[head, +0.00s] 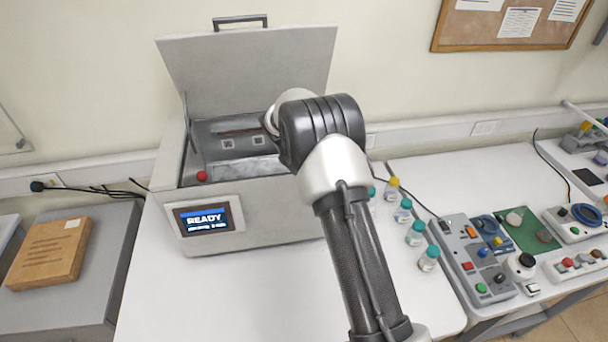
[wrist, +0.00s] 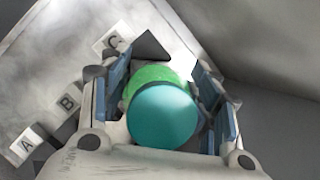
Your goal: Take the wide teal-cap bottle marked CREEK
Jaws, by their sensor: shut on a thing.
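My gripper (wrist: 168,92) is shut on a teal-cap bottle (wrist: 162,115) in the wrist view. I look down on its round teal cap, with a bright green part showing just behind it. The blue-grey finger pads stand on its left and right sides. No marking can be read on it, so I cannot tell whether it says CREEK. In the head view my arm hides the gripper and the held bottle. Several other teal-cap bottles (head: 429,258) stand on the white table right of my arm, their labels too small to read.
An open grey machine (head: 262,222) with a raised lid (head: 250,70) and a READY screen (head: 207,219) stands behind my arm. Plates lettered A, B and C (wrist: 113,42) lie on a pale surface below the gripper. A yellow-cap bottle (head: 391,190) and control boxes (head: 472,262) are at the right.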

